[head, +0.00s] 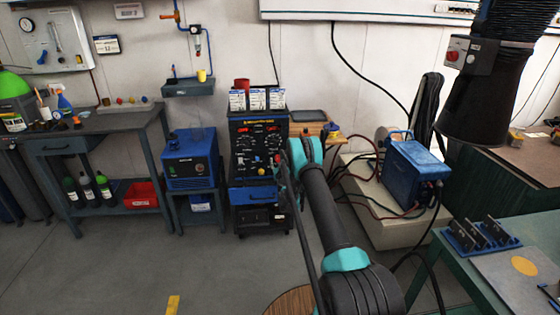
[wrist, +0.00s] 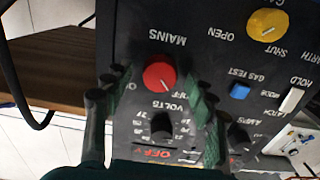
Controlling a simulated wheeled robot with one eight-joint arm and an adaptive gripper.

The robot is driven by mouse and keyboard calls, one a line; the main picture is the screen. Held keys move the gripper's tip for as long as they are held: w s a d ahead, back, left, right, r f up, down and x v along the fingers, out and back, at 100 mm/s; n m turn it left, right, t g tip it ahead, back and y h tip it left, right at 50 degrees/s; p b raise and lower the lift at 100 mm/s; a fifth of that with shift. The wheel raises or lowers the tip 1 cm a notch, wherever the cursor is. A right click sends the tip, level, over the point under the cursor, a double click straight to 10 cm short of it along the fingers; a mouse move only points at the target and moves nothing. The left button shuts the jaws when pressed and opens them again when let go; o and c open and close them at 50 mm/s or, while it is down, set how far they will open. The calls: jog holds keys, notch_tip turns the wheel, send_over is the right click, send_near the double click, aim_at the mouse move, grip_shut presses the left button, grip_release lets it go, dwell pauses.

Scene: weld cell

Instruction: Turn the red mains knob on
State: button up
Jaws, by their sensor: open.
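The red mains knob (wrist: 159,75) is on the dark front panel of the welding machine (head: 258,133), beside the upside-down word MAINS in the wrist view. A thin pale mark on it points down and slightly right in that view. My gripper (wrist: 156,82) is open, with one green-padded finger on each side of the knob and a gap on both sides. I cannot tell how deep the fingertips reach, and I see no contact. The lettering around the knob is partly hidden by the fingers. In the head view, my arm reaches the panel's right side.
Close to the knob are a black volts knob (wrist: 163,125), a yellow gas knob (wrist: 268,24), a blue button (wrist: 240,91) and a white switch (wrist: 291,101). A blue unit (head: 191,160) stands left of the machine. Cables hang to its right.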

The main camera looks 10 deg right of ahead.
jog(key=c, duration=1.2)
jog(key=shift+o, duration=0.2)
jog(key=shift+m, duration=0.3)
jog(key=m, duration=0.3)
jog(key=shift+m, duration=0.3)
jog(key=m, duration=0.4)
jog(key=shift+m, duration=0.3)
jog(key=m, duration=0.4)
jog(key=shift+m, duration=2.5)
